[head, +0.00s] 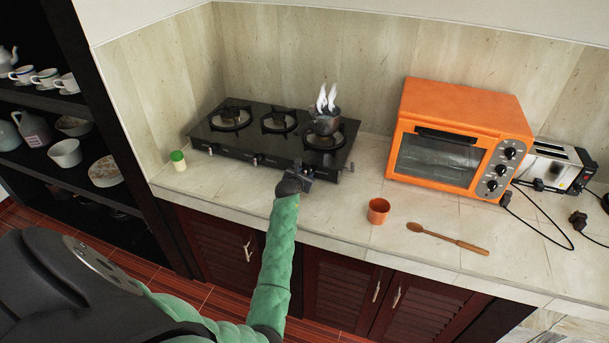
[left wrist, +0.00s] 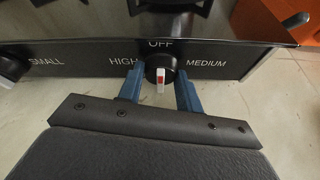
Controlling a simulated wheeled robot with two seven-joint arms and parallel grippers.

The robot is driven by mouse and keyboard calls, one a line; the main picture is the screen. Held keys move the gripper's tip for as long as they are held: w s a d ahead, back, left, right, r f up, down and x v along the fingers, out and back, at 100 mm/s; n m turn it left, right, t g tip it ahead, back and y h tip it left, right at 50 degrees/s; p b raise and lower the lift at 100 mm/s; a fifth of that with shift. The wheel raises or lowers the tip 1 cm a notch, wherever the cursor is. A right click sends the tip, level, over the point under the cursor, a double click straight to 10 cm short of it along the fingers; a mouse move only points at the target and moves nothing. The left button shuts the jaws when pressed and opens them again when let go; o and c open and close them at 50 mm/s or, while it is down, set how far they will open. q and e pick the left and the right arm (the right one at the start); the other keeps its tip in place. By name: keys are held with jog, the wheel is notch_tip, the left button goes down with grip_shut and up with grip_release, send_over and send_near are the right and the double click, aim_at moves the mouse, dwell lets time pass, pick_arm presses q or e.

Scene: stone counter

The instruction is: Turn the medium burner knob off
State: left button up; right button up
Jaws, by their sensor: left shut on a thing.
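The gas stove (head: 235,147) is a black glass hob with burners and a front strip of knobs. In the left wrist view, a dark round knob (left wrist: 152,66) with a white and red pointer faces me, with "OFF" above it, "HIGH" to its left and "MEDIUM" to its right. The pointer mark is on the lower part of the knob. My left gripper (head: 303,174) is at the stove's front edge. In the left wrist view its blue fingers (left wrist: 160,90) are on either side of this knob, shut on it. In the head view the gripper hides this knob. My right gripper is not in view.
A steaming dark pot (head: 324,123) stands on the right burner. A green-capped jar (head: 178,162) is left of the stove. An orange cup (head: 378,211), a wooden spoon (head: 447,237) and an orange oven (head: 457,105) are to the right. A toaster (head: 551,165) stands beyond.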

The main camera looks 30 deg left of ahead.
pick_arm(q)
jog(key=o, duration=0.7)
jog(key=shift+s+d+r, duration=0.1)
jog(key=shift+s+d, duration=0.1)
jog(key=shift+s, duration=0.25)
jog(key=b+v, duration=0.2)
jog(key=v, duration=0.4)
jog(key=shift+s+r, duration=0.15)
jog(key=shift+s, duration=0.1)
jog(key=shift+r, duration=0.1)
